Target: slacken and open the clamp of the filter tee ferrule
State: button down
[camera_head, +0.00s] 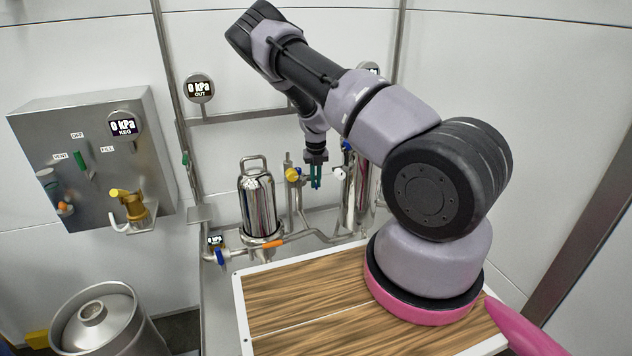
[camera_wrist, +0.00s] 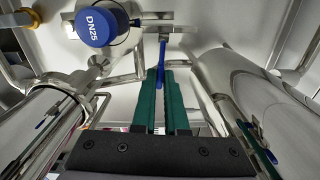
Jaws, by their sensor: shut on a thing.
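My gripper (camera_head: 316,180) hangs at the end of my arm, between two shiny steel vessels, with its green fingers pointing down. In the wrist view the green fingers (camera_wrist: 161,80) are close together around a thin, upright blue part (camera_wrist: 161,64). This blue part stands in front of steel pipework. I cannot tell whether it belongs to the clamp. The clamp of the filter tee ferrule cannot be made out clearly in either view. A round blue DN25 cap (camera_wrist: 96,26) sits on a steel fitting to the left of the fingers.
A steel filter housing (camera_head: 258,208) stands left of my gripper and another steel vessel (camera_head: 357,195) right of it. A yellow knob (camera_head: 293,175) is close on the left. A wooden board (camera_head: 310,300) lies in front.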

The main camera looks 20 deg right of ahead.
jog(key=c, duration=0.9)
grip_release()
jog(key=shift+c, duration=0.2)
notch_tip(320, 180, up, 11)
